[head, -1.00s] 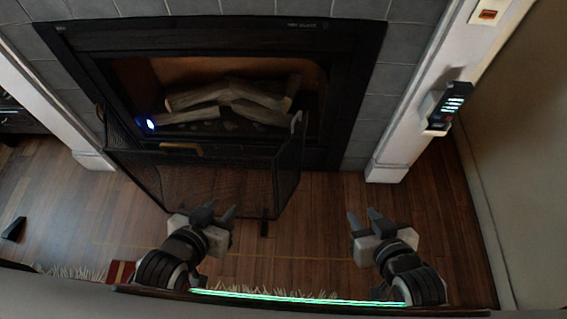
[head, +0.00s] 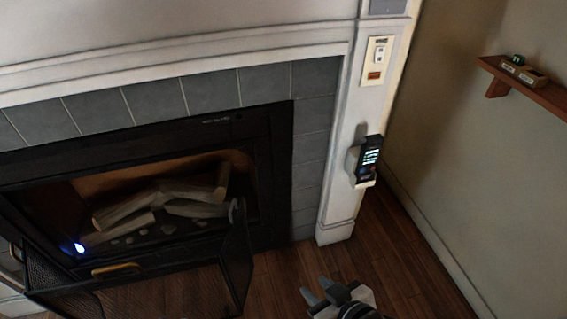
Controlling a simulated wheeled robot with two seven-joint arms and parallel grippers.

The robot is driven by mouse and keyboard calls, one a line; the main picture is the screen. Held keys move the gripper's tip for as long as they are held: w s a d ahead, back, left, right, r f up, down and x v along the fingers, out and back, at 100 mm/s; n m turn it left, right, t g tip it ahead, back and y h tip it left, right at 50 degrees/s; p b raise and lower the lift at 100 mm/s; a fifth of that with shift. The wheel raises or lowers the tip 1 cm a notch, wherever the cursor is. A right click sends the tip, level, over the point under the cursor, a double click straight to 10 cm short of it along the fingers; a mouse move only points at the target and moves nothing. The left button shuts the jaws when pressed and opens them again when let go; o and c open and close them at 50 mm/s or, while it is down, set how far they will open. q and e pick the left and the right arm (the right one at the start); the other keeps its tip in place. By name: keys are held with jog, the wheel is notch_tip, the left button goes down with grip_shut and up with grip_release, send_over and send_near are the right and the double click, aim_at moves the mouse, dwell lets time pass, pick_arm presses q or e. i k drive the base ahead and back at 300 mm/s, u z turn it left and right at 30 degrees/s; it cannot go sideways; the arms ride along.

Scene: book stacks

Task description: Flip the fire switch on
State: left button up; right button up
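A pale switch plate (head: 376,63) is fixed on the white fireplace pillar at the upper right of centre in the head view. It has a small white switch (head: 379,54) and an orange-red patch (head: 375,75) below it. I cannot tell the switch position. My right gripper (head: 318,290) shows at the bottom edge, low over the floor and well below the plate. Its two fingers are apart with nothing between them. My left gripper is out of view.
A black device with a lit display (head: 370,152) juts from the pillar below the plate. The fireplace (head: 160,200) holds logs, with a mesh screen (head: 170,292) in front. A wooden shelf (head: 535,90) is on the right wall. Floor right of the screen is clear.

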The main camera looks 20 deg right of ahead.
aim_at(379, 55)
jog(key=k, duration=0.6)
jog(key=z, duration=0.6)
jog(key=i, duration=1.55)
jog(key=u, duration=0.45)
